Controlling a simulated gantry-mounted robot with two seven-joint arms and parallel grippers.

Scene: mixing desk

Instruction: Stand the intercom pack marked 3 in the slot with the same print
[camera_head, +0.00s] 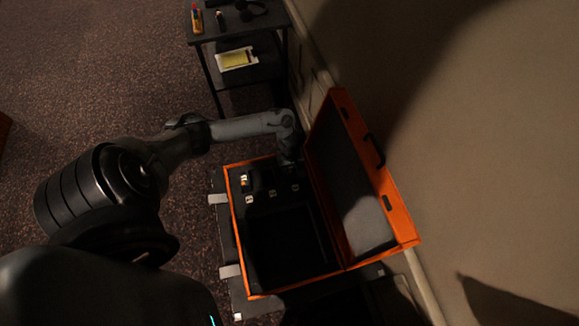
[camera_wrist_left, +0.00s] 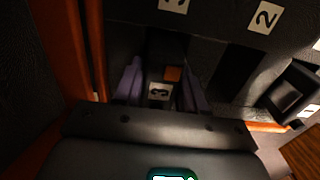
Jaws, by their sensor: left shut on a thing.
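My left gripper (camera_wrist_left: 160,76) is shut on the intercom pack (camera_wrist_left: 159,92), a dark block with an orange patch and a white label with a 3. The purple fingers flank it. The slot print 3 (camera_wrist_left: 174,5) is just ahead of the pack in the wrist view; a print 2 (camera_wrist_left: 265,17) is to its right. The pack is in line with the print 3, over or in the dark opening there; I cannot tell how deep. In the head view the left gripper (camera_head: 289,158) is over the back of the orange case (camera_head: 237,235), its fingers hard to make out. My right gripper is not seen.
The case's open lid (camera_head: 402,217) rises close on the right of my arm. Another dark pack (camera_wrist_left: 290,92) stands at the wrist view's right. The case's front compartment (camera_head: 290,240) looks dark and empty. A dark shelf cart (camera_head: 262,22) stands behind.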

